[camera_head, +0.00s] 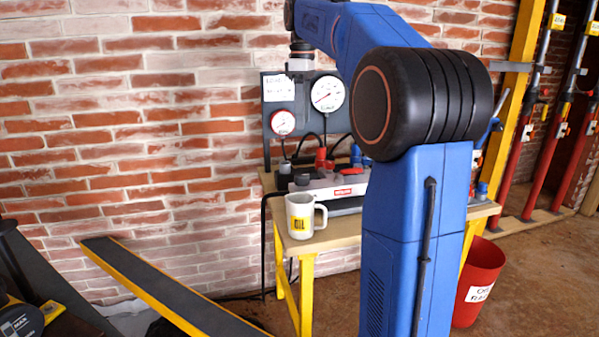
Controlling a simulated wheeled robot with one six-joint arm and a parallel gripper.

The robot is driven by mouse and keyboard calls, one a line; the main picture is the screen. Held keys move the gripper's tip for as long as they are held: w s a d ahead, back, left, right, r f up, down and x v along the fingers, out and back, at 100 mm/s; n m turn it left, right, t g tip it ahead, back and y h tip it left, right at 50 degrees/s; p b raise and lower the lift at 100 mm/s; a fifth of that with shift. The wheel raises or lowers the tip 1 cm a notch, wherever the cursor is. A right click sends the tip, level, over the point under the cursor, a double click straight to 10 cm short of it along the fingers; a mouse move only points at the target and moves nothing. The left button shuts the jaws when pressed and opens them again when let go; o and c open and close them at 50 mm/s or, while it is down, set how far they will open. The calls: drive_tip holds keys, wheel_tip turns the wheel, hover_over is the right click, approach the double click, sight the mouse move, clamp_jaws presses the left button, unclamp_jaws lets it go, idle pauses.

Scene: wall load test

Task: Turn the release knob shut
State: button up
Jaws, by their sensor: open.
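A grey and red pump unit (338,190) with hoses sits on the wooden bench. A small red knob-like part (321,158) stands up at its back, and a dark knob-like part (302,180) is at its left end. I cannot tell which is the release knob, or how far it is turned. My blue arm crosses the right of the view and hides the right part of the pump. My gripper (301,76) hangs small at the arm's far end, in front of the gauge panel, above and apart from the pump. It is open, with nothing seen in it.
A panel (268,122) behind the pump carries a large white gauge (328,93) and a smaller red-rimmed gauge (283,122). A white mug (300,217) stands at the bench's (345,234) front left. A red bucket (478,285) is on the floor at right. Brick wall lies behind.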

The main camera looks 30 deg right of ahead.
sight(302, 175)
wheel_tip(302, 175, down, 17)
drive_tip(key=shift+s+a+r, duration=0.1)
drive_tip(key=shift+s, duration=0.05)
idle(0.5)
drive_tip(key=c, duration=1)
